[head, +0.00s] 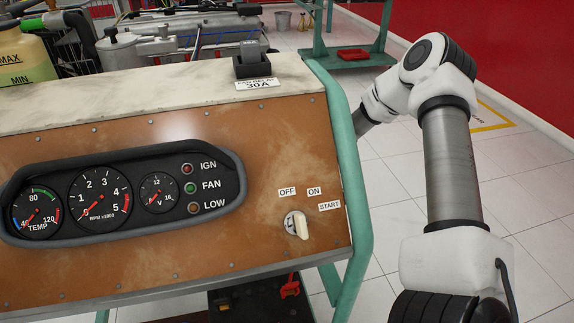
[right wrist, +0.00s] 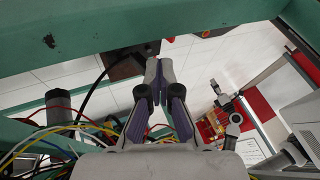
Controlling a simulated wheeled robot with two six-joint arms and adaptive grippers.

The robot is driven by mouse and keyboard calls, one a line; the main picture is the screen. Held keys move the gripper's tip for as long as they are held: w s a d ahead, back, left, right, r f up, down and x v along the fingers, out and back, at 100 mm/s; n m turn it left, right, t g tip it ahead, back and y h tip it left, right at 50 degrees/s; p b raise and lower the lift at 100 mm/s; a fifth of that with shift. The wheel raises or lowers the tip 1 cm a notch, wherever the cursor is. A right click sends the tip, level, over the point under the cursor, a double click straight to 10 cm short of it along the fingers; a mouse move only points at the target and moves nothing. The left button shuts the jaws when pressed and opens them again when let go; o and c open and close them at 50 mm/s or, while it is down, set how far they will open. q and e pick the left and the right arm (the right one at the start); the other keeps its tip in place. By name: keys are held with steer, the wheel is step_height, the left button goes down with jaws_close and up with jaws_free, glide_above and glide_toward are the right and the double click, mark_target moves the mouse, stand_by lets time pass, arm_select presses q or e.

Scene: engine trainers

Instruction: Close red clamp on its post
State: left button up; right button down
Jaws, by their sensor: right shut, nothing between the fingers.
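The red clamp (head: 290,287) shows at the bottom of the head view, below the panel, at the right end of a dark box (head: 245,302) that may be the battery. Its post is too small or hidden to make out, so I cannot tell whether the clamp is on it. My right gripper (right wrist: 159,72) is shut and empty in the right wrist view, its tips close to a dark box (right wrist: 124,66). Small red bits (right wrist: 205,34) show beyond the tips; I cannot tell whether they are the clamp. The right gripper is hidden in the head view. My left gripper is not in view.
The brown instrument panel (head: 255,130) with its key switch (head: 296,225) stands in front. Green frame bars (head: 352,190) edge it, and one (right wrist: 95,28) crosses the right wrist view. Loose coloured wires (right wrist: 60,135) lie left of the gripper.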

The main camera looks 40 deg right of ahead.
steer(key=shift+s, duration=0.1)
steer(key=b+x, duration=0.4)
steer(key=x, duration=0.5)
steer(key=shift+a+f, duration=0.15)
steer(key=shift+f, duration=0.25)
steer(key=shift+s+a, duration=0.1)
